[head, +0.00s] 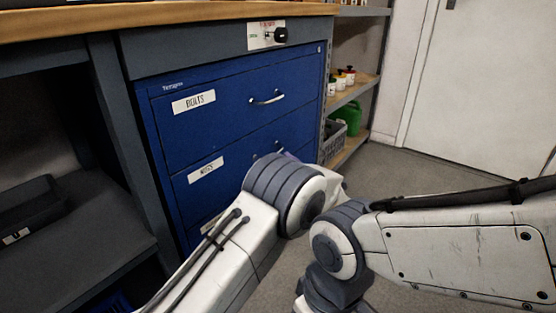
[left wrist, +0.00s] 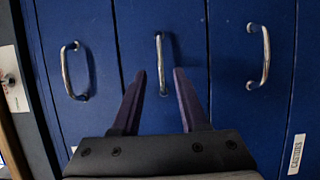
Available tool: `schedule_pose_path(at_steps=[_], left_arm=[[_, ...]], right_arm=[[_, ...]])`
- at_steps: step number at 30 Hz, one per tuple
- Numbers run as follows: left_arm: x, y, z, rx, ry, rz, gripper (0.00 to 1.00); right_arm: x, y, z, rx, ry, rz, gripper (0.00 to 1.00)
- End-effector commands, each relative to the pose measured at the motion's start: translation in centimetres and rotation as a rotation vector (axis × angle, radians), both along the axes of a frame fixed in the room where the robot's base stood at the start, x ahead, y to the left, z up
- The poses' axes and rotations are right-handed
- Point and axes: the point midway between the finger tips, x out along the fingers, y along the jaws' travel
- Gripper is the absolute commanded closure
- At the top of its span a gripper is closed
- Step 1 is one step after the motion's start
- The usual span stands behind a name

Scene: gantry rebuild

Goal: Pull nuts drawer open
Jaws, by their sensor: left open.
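The blue nuts drawer (head: 221,183) is the second one down, with a white NUTS label (head: 206,169), and it looks shut. Its handle is mostly hidden behind my left arm in the head view. In the left wrist view, turned sideways, the nuts drawer is the middle panel (left wrist: 140,40) and its metal handle (left wrist: 160,55) stands upright. My left gripper (left wrist: 159,74) is open, with its dark fingers pointing at this drawer, one to each side of the handle's line. I cannot tell whether they touch it. My right gripper is not in view.
The bolts drawer (head: 230,110) above is shut, with its own handle (head: 267,98). A lock panel (head: 266,35) sits under the wooden worktop (head: 150,14). Another drawer's handle (left wrist: 262,56) shows at right in the left wrist view. Shelves (head: 355,90) with small jars stand right of the cabinet.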

Motion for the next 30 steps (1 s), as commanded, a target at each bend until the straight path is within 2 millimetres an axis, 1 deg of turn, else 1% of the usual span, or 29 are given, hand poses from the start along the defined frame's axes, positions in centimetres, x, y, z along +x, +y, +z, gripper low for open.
schedule_pose_path(at_steps=[1, 3, 9, 12, 16, 24, 25, 26, 27, 28, 30], left_arm=[[0.9, 0.7, -0.5, -0.003, -0.002, 0.004, 0.57], [2.1, 1.4, -0.5, -0.003, -0.002, 0.002, 0.57], [5.0, 3.0, -0.3, -0.001, -0.001, -0.001, 0.57], [5.9, 3.5, -0.2, 0.000, 0.000, -0.003, 0.57], [6.6, 3.8, 0.0, 0.001, 0.001, -0.004, 0.57], [6.7, 3.8, 0.1, 0.001, 0.002, -0.005, 0.57], [6.7, 3.8, 0.1, 0.001, 0.002, -0.006, 0.64], [6.7, 3.8, 0.1, 0.001, 0.002, -0.006, 0.76], [6.7, 3.8, 0.1, 0.001, 0.002, -0.006, 0.91], [6.7, 3.8, 0.1, 0.001, 0.002, -0.006, 1.00], [6.7, 3.8, 0.1, 0.001, 0.002, -0.006, 1.00]], right_arm=[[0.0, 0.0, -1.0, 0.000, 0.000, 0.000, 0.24], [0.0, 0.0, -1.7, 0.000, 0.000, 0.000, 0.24], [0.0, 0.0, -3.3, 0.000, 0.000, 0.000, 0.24], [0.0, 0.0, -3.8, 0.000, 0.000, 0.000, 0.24], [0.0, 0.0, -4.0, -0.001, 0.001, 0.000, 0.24], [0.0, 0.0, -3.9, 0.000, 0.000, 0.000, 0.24], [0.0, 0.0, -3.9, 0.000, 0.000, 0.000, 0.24], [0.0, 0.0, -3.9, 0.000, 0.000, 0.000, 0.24], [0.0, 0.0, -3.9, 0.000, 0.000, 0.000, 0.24], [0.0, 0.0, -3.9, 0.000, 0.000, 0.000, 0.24], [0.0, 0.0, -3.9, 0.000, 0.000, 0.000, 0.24]])
